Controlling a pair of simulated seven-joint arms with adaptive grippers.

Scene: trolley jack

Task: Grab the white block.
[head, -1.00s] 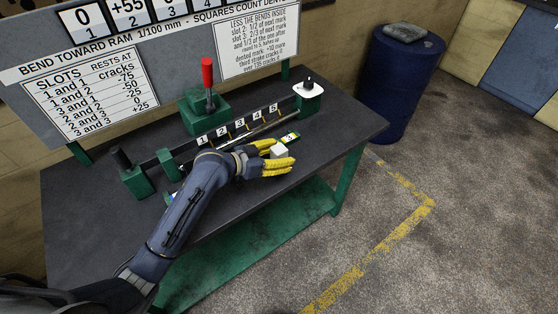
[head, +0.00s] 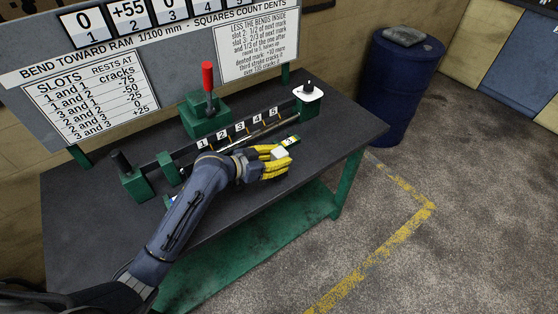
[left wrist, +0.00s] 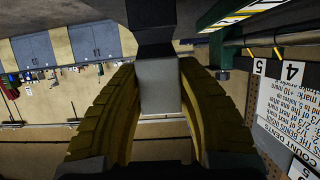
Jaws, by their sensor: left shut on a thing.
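The white block (head: 280,153) is a small pale cube at the yellow fingers of my left gripper (head: 272,162), above the dark bench top. In the left wrist view the block (left wrist: 160,88) sits between the two yellow fingers (left wrist: 158,105), which touch it on both sides. My left gripper is shut on it. The fingers hide part of the block in the head view. My right gripper is in neither view.
A green jack with a red-handled lever (head: 207,80) and a row of numbered slots (head: 238,128) stand behind the gripper. A white-topped green post (head: 308,92) is at the right. A small marked strip (head: 290,141) lies near the block. The bench's front right (head: 335,150) is clear. A blue barrel (head: 402,90) stands beyond.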

